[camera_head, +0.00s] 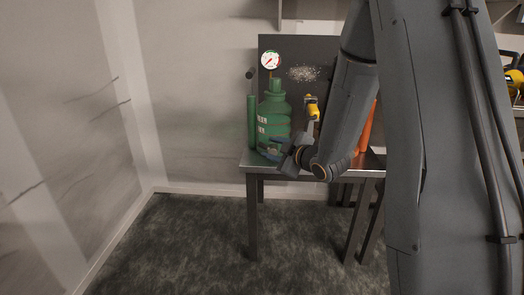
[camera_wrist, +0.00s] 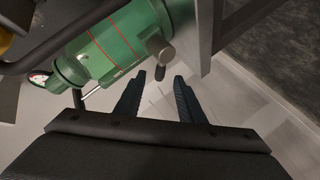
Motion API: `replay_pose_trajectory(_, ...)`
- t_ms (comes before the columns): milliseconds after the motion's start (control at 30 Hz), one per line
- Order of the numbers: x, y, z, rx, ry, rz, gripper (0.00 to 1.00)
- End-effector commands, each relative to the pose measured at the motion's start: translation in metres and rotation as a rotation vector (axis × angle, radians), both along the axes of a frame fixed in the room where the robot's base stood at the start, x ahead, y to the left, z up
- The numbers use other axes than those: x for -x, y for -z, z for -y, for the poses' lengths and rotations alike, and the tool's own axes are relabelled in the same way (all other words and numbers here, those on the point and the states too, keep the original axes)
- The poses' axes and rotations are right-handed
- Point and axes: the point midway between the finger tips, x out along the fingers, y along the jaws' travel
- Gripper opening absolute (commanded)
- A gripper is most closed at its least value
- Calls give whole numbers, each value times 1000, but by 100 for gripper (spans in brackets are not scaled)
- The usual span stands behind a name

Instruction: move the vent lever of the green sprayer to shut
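The green sprayer (camera_head: 274,112) stands upright on the bench, and its green body (camera_wrist: 112,48) fills the upper left of the wrist view. A short dark lever with a grey round end (camera_wrist: 160,50) sticks out from the sprayer's side; it appears to be the vent lever, but its set position cannot be read. My gripper (camera_head: 268,148) is low beside the sprayer's front. In the wrist view my gripper (camera_wrist: 159,76) is open and empty, with the lever just beyond the fingertips, not between them. In the head view the lever cannot be made out.
A round gauge (camera_head: 270,60) sits above the sprayer. A slim green cylinder (camera_head: 252,122) stands at its left, a yellow and black object (camera_head: 312,107) at its right. An orange object (camera_head: 368,128) is partly behind my arm. The metal bench (camera_head: 258,166) ends just left of the cylinder; floor beyond is clear.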

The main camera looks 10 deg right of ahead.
Motion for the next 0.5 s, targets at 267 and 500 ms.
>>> replay_pose_trajectory(267,-40,13,-14,0,-1,0,36)
replay_pose_trajectory(500,-57,17,-20,-1,0,0,36)
